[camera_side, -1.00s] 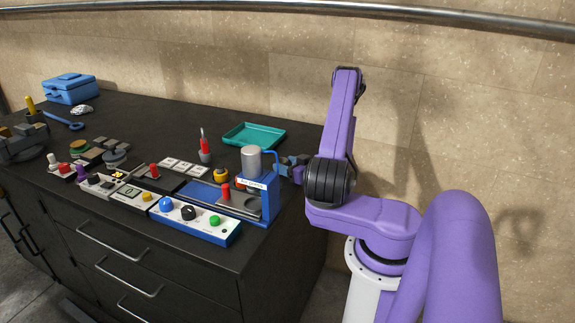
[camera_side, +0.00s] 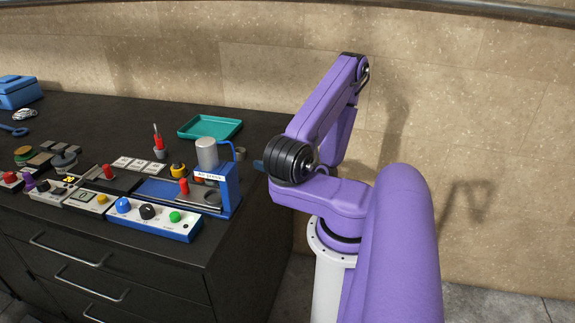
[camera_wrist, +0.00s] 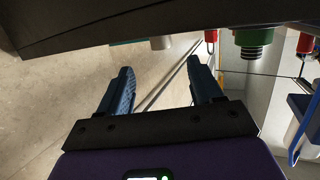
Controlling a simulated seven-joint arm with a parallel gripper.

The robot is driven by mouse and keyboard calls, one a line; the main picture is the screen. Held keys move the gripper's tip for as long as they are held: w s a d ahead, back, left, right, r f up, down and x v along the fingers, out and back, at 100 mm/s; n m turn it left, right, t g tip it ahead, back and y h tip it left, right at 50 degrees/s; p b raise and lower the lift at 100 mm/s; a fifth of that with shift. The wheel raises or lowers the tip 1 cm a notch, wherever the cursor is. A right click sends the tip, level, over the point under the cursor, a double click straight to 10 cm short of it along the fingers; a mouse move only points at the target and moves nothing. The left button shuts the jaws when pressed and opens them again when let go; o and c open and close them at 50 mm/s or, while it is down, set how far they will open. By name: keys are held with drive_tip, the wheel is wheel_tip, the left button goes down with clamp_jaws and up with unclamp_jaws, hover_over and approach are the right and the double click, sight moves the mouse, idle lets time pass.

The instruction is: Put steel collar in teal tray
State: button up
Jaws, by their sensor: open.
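The teal tray (camera_side: 228,132) lies flat and empty at the back of the dark counter, behind the press. A small grey ring-like piece (camera_side: 240,154), which looks like the steel collar, stands near the counter's right end, just right of the press. A short grey cylinder end (camera_wrist: 160,43) shows at the top of the wrist view; I cannot tell if it is the same piece. My gripper (camera_wrist: 163,82) is open, with nothing between its two blue fingers. In the side view only a blue fingertip (camera_side: 258,165) shows; my wrist hides the rest.
The blue press (camera_side: 230,190) with its grey cylinder stands close to my gripper. Control boxes with coloured knobs (camera_side: 150,213) line the front. A red-handled tool (camera_side: 157,138) stands upright in a holder. Open counter lies around the tray.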

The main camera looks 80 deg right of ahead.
drive_tip(key=shift+o, duration=0.3)
drive_tip(key=v, duration=0.7)
drive_tip(key=shift+s, duration=0.1)
